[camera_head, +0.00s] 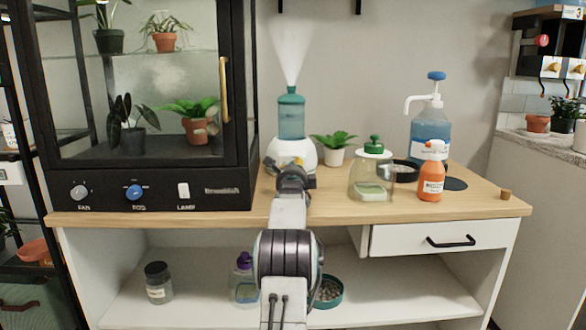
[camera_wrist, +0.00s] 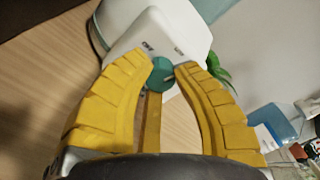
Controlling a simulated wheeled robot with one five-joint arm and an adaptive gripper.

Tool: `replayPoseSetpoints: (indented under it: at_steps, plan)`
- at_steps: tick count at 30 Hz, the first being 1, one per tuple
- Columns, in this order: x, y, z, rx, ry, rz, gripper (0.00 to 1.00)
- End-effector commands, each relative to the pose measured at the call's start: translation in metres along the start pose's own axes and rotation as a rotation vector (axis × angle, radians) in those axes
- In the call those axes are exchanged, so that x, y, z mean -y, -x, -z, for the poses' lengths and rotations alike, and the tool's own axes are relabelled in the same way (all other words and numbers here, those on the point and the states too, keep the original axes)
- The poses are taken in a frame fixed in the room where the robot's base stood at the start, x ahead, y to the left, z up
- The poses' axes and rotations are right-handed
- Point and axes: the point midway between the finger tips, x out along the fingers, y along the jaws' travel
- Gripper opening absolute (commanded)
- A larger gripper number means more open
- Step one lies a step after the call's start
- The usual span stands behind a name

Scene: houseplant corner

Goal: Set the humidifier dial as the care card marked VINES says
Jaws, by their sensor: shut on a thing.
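The humidifier (camera_head: 292,150) stands on the wooden bench top, a white base with a teal tank, with mist rising from it. Its teal dial (camera_wrist: 162,72) shows in the wrist view between the yellow fingers of my gripper (camera_wrist: 165,67), which is shut on it. Small markings that look like OFF and LOW sit on the white face beyond the dial. The dial's exact setting is hard to tell. In the head view my arm hides the dial and the front of the base. No care card marked VINES can be made out.
A black glass cabinet (camera_head: 140,195) with knobs and a lamp switch stands at the left. Right of the humidifier are a potted plant (camera_head: 335,150), a glass sprayer bottle (camera_head: 371,175), an orange bottle (camera_head: 432,180) and a blue pump bottle (camera_head: 430,125). The front right bench top is mostly clear.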

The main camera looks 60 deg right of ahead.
Motion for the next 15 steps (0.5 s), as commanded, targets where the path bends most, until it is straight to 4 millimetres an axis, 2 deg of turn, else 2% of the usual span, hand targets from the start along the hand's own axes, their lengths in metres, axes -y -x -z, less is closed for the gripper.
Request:
replayPoseSetpoints:
  at_steps: [6, 15]
  plan:
    - [-0.0006, -0.0002, 0.0001, 0.004, 0.132, 0.007, 0.00]
    - [-0.0006, -0.0002, -0.0004, 0.006, 0.237, 0.013, 0.00]
